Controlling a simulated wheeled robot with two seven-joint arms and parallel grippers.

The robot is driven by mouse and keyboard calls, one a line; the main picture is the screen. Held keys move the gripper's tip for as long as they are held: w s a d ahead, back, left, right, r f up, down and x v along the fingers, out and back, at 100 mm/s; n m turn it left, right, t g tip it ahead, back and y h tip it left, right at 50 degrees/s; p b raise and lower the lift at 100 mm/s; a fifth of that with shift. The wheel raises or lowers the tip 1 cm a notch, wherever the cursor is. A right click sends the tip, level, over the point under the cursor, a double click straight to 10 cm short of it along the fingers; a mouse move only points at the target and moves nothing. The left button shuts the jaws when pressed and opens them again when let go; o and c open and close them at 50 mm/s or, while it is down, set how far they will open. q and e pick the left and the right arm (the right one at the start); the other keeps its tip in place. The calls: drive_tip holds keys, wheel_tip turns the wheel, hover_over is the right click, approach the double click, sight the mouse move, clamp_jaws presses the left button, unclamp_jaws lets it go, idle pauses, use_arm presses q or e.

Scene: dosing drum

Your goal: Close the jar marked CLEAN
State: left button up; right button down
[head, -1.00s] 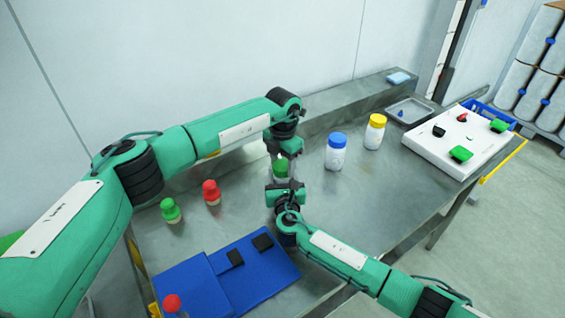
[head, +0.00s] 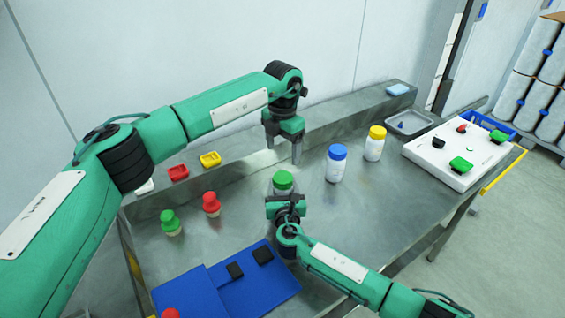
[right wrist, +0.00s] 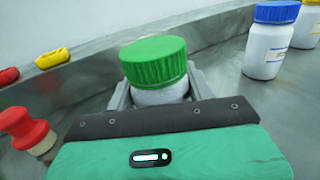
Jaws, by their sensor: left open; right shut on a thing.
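A white jar with a green lid (head: 283,181) stands on the metal table; it also shows in the right wrist view (right wrist: 155,68). The lid sits level on its mouth; I cannot tell how tight it is. My right gripper (head: 283,196) is shut on the jar's body, below the lid. My left gripper (head: 283,150) is open and empty, above and behind the jar, clear of the lid. A blue-lidded jar (head: 336,164) and a yellow-lidded jar (head: 375,143) stand to the right. No CLEAN marking is readable; the green-lidded jar's front is hidden by my right gripper.
A green-topped piece (head: 170,222) and a red-topped piece (head: 211,204) stand left of the jar. Red (head: 178,173) and yellow (head: 210,160) items lie behind them. A blue mat (head: 255,295) is in front. A grey tray (head: 409,124) and white panel (head: 455,165) are at the right.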

use_arm(q)
wheel_tip(320, 180, up, 2)
drive_tip(key=shift+r, duration=0.1)
use_arm(e)
drive_tip(key=shift+c, duration=2.4)
unclamp_jaws()
drive_tip(key=s, duration=0.4)
drive_tip(key=s+d+b, duration=0.1)
drive_tip(key=s, duration=0.4)
drive_tip(key=s+b, duration=0.1)
drive_tip(key=s, duration=0.3)
drive_tip(key=shift+s+d, duration=0.2)
drive_tip(key=shift+s, duration=0.15)
use_arm(q)
drive_tip(key=shift+f, duration=0.9)
